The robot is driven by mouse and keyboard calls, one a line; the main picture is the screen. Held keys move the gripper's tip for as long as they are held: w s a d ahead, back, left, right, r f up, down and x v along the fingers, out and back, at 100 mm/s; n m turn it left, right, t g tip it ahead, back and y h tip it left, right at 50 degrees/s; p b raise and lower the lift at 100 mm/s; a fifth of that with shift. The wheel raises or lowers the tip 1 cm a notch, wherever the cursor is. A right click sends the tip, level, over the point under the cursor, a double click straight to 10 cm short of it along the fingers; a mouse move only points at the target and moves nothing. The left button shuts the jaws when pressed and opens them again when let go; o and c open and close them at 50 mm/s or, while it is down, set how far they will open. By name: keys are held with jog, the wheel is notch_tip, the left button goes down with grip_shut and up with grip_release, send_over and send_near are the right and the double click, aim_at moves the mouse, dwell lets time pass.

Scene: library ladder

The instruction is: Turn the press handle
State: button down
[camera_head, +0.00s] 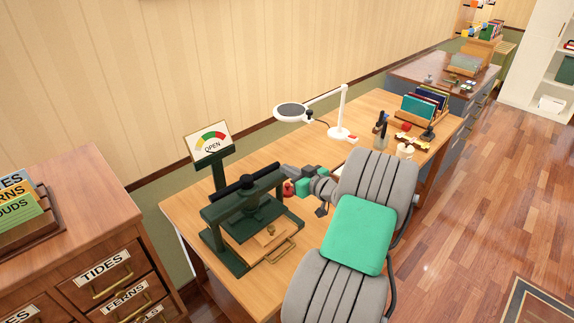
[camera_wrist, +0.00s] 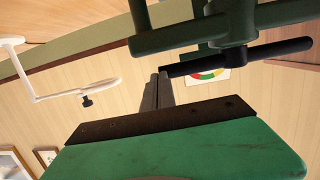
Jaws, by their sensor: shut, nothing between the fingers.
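The dark green press (camera_head: 238,225) stands on the wooden desk. Its black press handle (camera_head: 246,181) lies as a bar across the top, and it also shows in the wrist view (camera_wrist: 283,52), passing through a green hub. A gauge sign (camera_head: 209,142) reading OPEN stands behind, partly hidden in the wrist view (camera_wrist: 208,75). My gripper (camera_head: 286,168) is shut and empty beside the handle's right end. In the wrist view the fingertips (camera_wrist: 160,75) appear close to one handle end; I cannot tell whether they touch it. A wooden board with a brass pull (camera_head: 280,250) sits in the press.
A red object (camera_head: 289,188) is just below my gripper. A white lamp (camera_head: 338,130), bottles (camera_head: 380,132) and a book rack (camera_head: 420,108) stand farther along the desk. A labelled drawer cabinet (camera_head: 100,215) is at left. Wood floor (camera_head: 470,210) is clear at right.

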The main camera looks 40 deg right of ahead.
jog(key=shift+w+f, duration=0.1)
jog(key=shift+w, duration=0.25)
jog(key=w+b, duration=0.1)
jog(key=b, duration=0.1)
jog(key=shift+w+d+r+b, duration=0.1)
jog(key=shift+w+r+b, duration=0.1)
jog(key=shift+b, duration=0.2)
